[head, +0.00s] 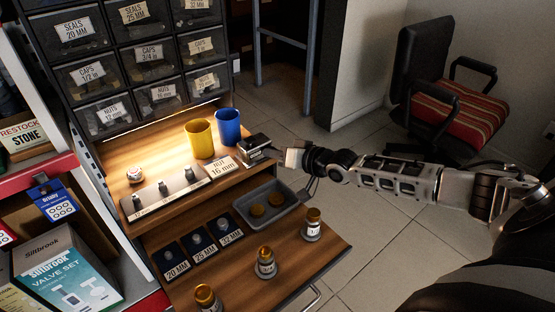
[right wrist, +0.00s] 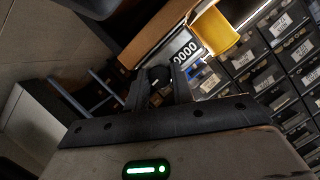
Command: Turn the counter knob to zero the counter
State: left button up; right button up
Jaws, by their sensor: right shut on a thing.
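The counter (head: 257,144) is a small dark and silver box at the right end of the workbench's back part, beside the blue cup. My right gripper (head: 288,156) reaches in from the right to the counter's right side, where the knob is. In the right wrist view my right gripper's dark fingers (right wrist: 156,85) are shut on the knob, which they mostly hide. My left gripper is in neither view.
A yellow cup (head: 199,139) and a blue cup (head: 228,126) stand behind the counter. A grey tray (head: 292,207) with round brass-coloured pieces lies in front. Several capped small bottles, including one bottle (head: 311,226), stand near the front edge. Drawers (head: 146,54) rise behind.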

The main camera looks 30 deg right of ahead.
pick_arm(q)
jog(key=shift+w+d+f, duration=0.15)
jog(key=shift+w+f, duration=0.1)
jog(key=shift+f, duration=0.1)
pick_arm(e)
jog(key=o, duration=0.7)
jog(key=shift+d, duration=0.1)
pick_arm(q)
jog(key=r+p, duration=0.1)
jog(key=p, duration=0.1)
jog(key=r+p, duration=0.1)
jog(key=p, duration=0.1)
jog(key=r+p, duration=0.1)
jog(key=p, duration=0.2)
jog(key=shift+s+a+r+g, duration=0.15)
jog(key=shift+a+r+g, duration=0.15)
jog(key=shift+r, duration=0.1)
pick_arm(e)
jog(key=v, duration=1.6)
